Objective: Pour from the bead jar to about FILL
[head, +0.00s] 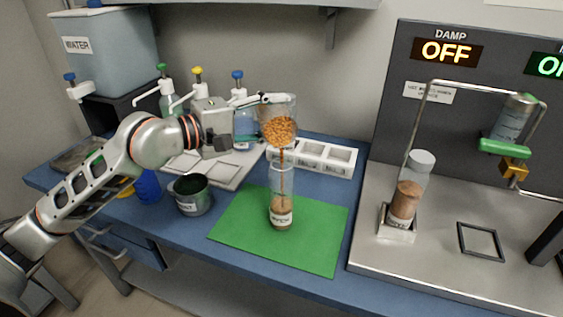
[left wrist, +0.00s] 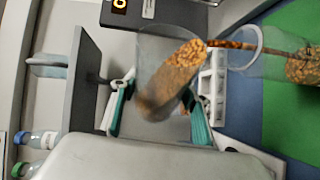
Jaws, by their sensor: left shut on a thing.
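My left gripper (head: 262,99) is shut on the bead jar (head: 279,131), a clear jar of orange-brown beads. It holds the jar tilted above a clear cylinder (head: 283,182) standing upright on the green mat (head: 320,222). A stream of beads runs from the jar's mouth down into the cylinder. My right gripper is not in view.
A dark metal can (head: 191,196) stands left of the mat. A white tray with square wells (head: 335,160) and several pump bottles are behind. At right, a metal bench holds a capped jar of brown material (head: 406,199), a wire frame and a panel reading DAMP OFF (head: 447,52).

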